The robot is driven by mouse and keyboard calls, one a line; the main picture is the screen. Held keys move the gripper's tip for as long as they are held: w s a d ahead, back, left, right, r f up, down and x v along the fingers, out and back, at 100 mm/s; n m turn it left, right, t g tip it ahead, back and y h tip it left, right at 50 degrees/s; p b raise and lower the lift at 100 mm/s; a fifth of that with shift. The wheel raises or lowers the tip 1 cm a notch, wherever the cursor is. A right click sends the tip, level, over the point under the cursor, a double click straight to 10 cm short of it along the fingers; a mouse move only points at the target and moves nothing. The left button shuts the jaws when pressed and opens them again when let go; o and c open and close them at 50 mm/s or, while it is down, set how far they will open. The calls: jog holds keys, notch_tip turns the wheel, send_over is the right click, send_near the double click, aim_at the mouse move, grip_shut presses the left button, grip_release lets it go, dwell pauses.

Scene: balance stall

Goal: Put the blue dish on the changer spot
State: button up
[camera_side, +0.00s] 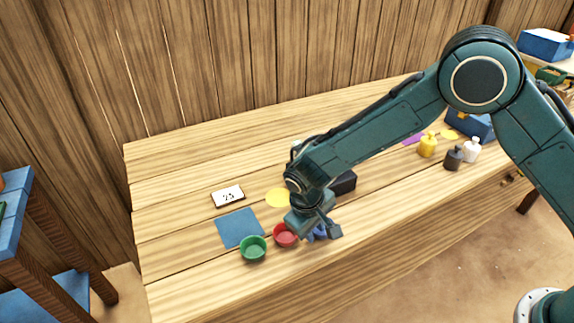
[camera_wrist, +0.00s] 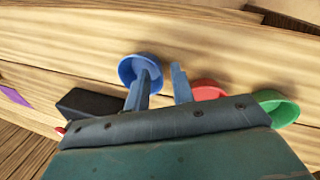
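The blue dish (camera_wrist: 133,65) stands on the bench below my gripper (camera_wrist: 161,71). In the wrist view the two fingers are apart. The left finger overlaps the dish's inside, and the right finger is just outside its right rim. Nothing looks clamped. In the side view my gripper (camera_side: 318,224) hides most of the blue dish (camera_side: 320,233). I cannot tell for certain which marking is the changer spot. A yellow round spot (camera_side: 277,197) lies behind the dishes, and a purple patch (camera_side: 412,139) and another yellow spot (camera_side: 449,134) lie farther right.
A red dish (camera_side: 285,235) and a green dish (camera_side: 253,248) stand left of the blue one. A blue square mat (camera_side: 238,228) and a number card (camera_side: 228,196) lie behind. A black box (camera_side: 344,182) is close right. Several bottles (camera_side: 453,159) stand right.

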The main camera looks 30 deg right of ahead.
jog(key=v, duration=1.3)
jog(key=shift+s+a+r, duration=0.2)
jog(key=shift+r, duration=0.15)
dwell(0.4)
